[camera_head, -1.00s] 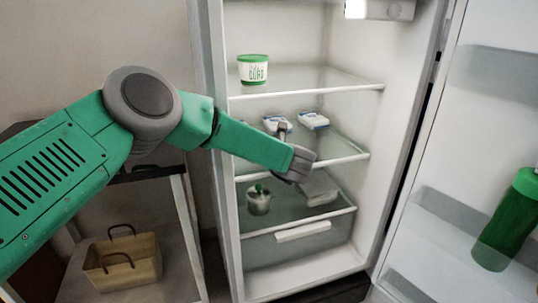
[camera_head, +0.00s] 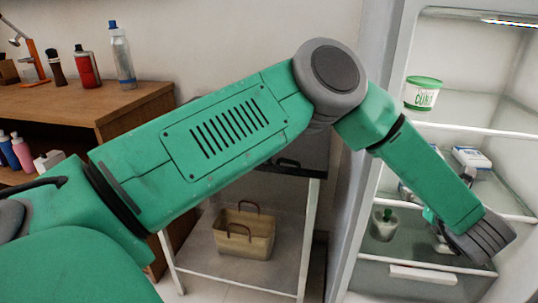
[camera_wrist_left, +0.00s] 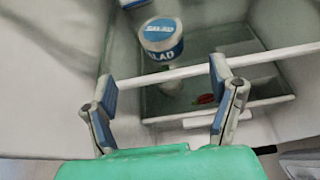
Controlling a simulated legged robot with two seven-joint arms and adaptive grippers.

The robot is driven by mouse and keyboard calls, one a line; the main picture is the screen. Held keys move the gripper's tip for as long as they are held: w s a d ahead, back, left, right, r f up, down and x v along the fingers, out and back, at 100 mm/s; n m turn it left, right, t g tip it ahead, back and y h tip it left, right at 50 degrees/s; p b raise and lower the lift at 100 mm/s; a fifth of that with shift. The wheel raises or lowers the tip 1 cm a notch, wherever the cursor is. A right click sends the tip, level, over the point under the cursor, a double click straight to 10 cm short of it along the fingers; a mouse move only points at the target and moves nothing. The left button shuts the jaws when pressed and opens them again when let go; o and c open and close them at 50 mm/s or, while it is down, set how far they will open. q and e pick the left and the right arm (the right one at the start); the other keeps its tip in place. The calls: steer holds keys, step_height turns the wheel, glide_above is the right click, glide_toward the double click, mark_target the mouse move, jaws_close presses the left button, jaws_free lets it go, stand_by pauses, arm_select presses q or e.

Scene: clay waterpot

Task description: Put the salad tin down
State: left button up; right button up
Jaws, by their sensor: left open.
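The salad tin (camera_wrist_left: 160,40), white and blue with its name on it, shows in the left wrist view, upright inside the fridge beyond my fingertips. It appears to stand at a glass shelf behind a white shelf edge; I cannot tell its full contact with the shelf. My left gripper (camera_wrist_left: 165,95) is open, its two fingers apart with nothing between them, and the tin is clear of both. In the head view my left arm's wrist is low at the right, in front of the fridge shelves, and hides what lies behind it. My right gripper is not in view.
The fridge holds a green-lidded tub (camera_head: 422,93) on its upper shelf, a blue-white box (camera_head: 470,158) and a small pot (camera_head: 384,225). White shelf edges cross near my arm. A basket (camera_head: 244,234) stands on a side rack. Bottles stand on the wooden cabinet (camera_head: 80,100) at the left.

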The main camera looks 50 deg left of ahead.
arm_select(q)
steer(key=s+f+m+g+h, duration=0.1)
steer(key=s+f+m+h, duration=0.2)
steer(key=s+f+m, duration=0.7)
steer(key=s+f+m+h, duration=0.45)
steer(key=f+m, duration=0.45)
steer(key=m, duration=0.4)
steer(key=s+a+f+m+g, duration=0.2)
steer(key=s+m, duration=0.4)
steer(key=s, duration=0.4)
steer(key=s+a+f+m+g, duration=0.2)
steer(key=s+a+m+g, duration=0.2)
steer(key=s, duration=0.7)
steer(key=s+a+f+m+g, duration=0.2)
steer(key=s+a+m, duration=0.4)
steer(key=s+m, duration=0.4)
steer(key=shift+s+a+f+g, duration=0.15)
steer(key=shift+s+a+g, duration=0.15)
steer(key=shift+g, duration=0.4)
steer(key=shift+w+a, duration=0.1)
steer(key=shift+a, duration=0.05)
